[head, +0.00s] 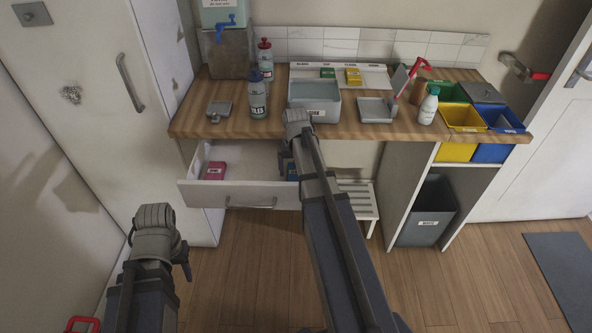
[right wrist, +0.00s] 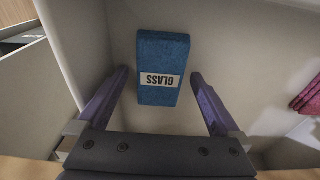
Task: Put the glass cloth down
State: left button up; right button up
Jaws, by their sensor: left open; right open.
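The glass cloth is a folded blue block (right wrist: 163,55) with a white label reading GLASS. In the right wrist view it lies in the open drawer, between the two fingers of my right gripper (right wrist: 160,75), with a gap on each side. In the head view a bit of the blue cloth (head: 292,170) shows at the drawer's right end, mostly hidden by my right arm. My right gripper (head: 286,162) reaches down into the drawer and is open. My left gripper (head: 184,264) hangs at lower left, away from the counter, open; its fingers are hard to see.
The drawer (head: 240,192) is pulled out and also holds a pink cloth (head: 215,170) at its left. Above, the wooden counter (head: 385,131) carries a grey tub (head: 315,99), bottles, a dustpan and coloured bins (head: 462,117). A slatted stool (head: 357,200) stands below right.

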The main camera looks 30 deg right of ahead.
aim_at(296, 176)
jog(key=shift+r, duration=0.15)
notch_tip(296, 176, up, 12)
jog(key=s+p, duration=0.1)
jog(key=p, duration=1.1)
jog(key=shift+s+a, duration=0.15)
jog(key=shift+a, duration=0.25)
jog(key=s+a+n, duration=0.5)
jog(key=s+a, duration=0.2)
jog(key=a, duration=0.8)
jog(key=s+a+n+g, duration=0.1)
jog(key=s+a+n, duration=0.4)
jog(key=a, duration=1)
jog(key=s, duration=0.3)
jog(key=shift+a, duration=0.2)
